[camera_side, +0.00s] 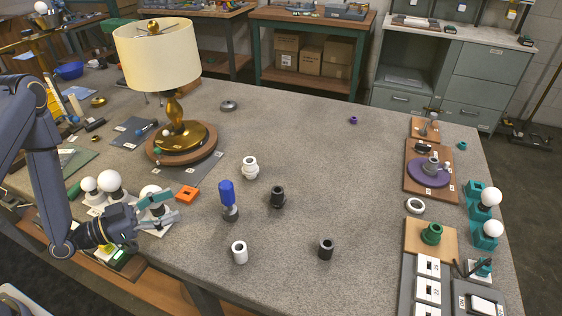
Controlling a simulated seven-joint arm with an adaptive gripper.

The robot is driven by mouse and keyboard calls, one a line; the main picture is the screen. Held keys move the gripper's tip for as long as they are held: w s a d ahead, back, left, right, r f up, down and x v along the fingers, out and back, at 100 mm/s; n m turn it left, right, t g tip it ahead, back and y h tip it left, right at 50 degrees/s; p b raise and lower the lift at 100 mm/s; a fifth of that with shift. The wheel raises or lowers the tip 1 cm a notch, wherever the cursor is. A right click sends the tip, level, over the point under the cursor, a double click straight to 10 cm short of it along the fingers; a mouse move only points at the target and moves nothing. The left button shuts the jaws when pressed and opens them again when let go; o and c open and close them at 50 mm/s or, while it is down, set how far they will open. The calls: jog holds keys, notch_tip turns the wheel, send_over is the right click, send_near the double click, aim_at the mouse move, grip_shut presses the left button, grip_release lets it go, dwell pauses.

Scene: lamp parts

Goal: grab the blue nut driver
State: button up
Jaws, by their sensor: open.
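The blue nut driver (227,193) stands upright on the grey table, with its blue handle on top and a dark grey lower part. My gripper (172,207) is to the left of it, fingers pointing right toward it. The jaws are open, with a clear gap between the fingers and the driver, and nothing shows between them.
A black socket (278,197) and a white socket (250,167) stand close to the driver. A white ring part (239,252) and a black one (326,248) stand nearer the front. An orange block (187,194) lies beside my gripper. A brass lamp (181,135) stands behind. The table's middle right is clear.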

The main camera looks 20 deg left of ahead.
aim_at(225, 183)
jog(key=x, duration=1.4)
jog(key=shift+d, duration=0.15)
jog(key=shift+c, duration=0.2)
grip_shut()
